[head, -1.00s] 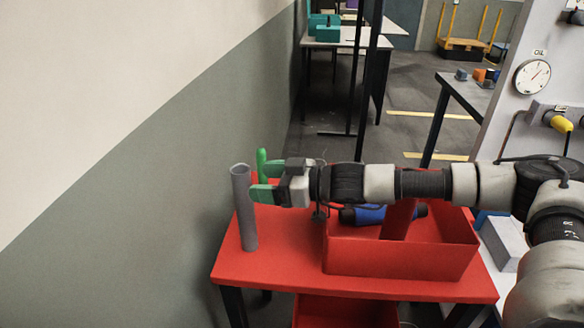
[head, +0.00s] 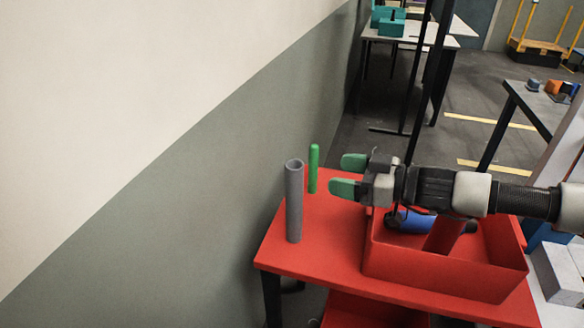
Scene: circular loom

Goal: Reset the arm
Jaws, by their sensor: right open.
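My right gripper (head: 349,176) comes in from the right in the head view. Its two green-tipped fingers point left and are apart with nothing between them. It hangs above the red table (head: 320,259), over the left end of the red bin (head: 440,274). A grey tube (head: 294,201) stands upright on the table to the left of the gripper, with clear space between them. A green rod (head: 313,168) stands upright behind the tube, also apart from the fingers. My left gripper is not in view.
The red bin holds a blue cylindrical thing (head: 418,221), partly hidden by my arm. A wall (head: 200,220) runs close along the table's left side. A grey block (head: 558,274) lies at the right. Another table with small blocks (head: 553,86) stands behind.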

